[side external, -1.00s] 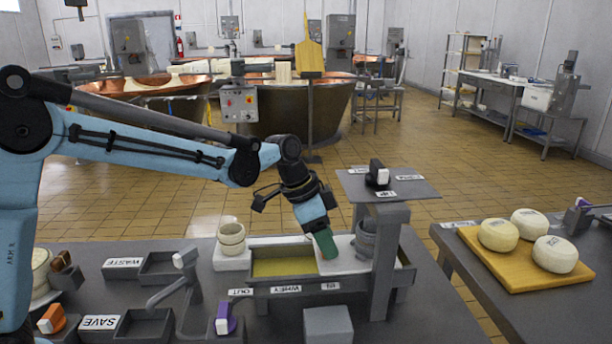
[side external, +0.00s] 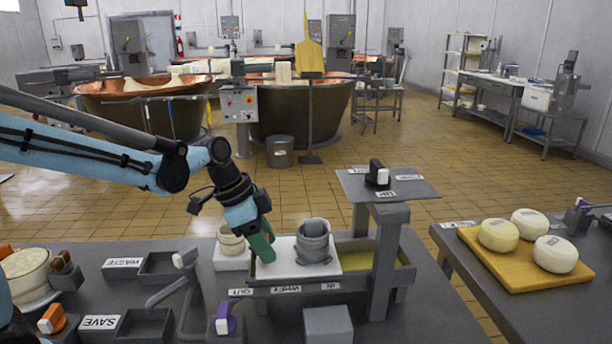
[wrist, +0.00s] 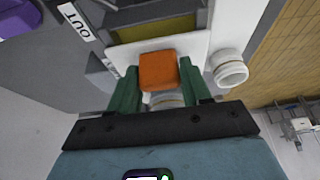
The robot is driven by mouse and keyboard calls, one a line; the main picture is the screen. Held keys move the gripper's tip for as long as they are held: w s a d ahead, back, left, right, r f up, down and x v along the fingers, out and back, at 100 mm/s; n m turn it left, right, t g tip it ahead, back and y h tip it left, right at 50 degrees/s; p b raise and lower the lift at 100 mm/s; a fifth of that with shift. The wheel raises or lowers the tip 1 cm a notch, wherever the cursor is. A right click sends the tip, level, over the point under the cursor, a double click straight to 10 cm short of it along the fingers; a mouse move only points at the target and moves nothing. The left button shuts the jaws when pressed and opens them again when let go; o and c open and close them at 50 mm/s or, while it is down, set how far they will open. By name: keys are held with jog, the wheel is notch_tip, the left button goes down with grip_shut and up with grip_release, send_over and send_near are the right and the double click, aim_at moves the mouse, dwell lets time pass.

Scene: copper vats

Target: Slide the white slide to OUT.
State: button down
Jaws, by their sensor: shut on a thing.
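The white slide (side external: 325,268) lies across the whey trough (side external: 401,274), over its left and middle part, with a grey pot (side external: 313,243) standing on it. My gripper (side external: 262,243), with green fingers, is at the slide's left end, above the OUT label (side external: 241,292). In the wrist view the fingers are on either side of an orange handle (wrist: 158,70) and are shut on it; the white slide (wrist: 128,54) shows around it. The handle is hidden behind the fingers in the side view. The IN label (side external: 331,286) is farther right.
A pale cup (side external: 231,240) stands on a white block just left of my gripper and the slide. A grey post with a shelf (side external: 350,186) rises at the trough's right. A grey box (side external: 328,323) stands in front. Yellowish whey (side external: 357,257) shows at right.

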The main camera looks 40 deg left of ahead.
jog(key=shift+s+a, duration=1.75)
jog(key=shift+s, duration=0.05)
jog(key=c, duration=0.6)
grip_release()
jog(key=shift+o, duration=0.2)
jog(key=v, duration=1.2)
jog(key=s+d+f+n+t+y, duration=0.3)
jog(key=s+d+f+n+t, duration=0.1)
jog(key=f+n, duration=0.4)
jog(key=shift+d+f+n, duration=0.35)
jog(key=shift+d+n, duration=0.15)
jog(key=shift+d, duration=0.1)
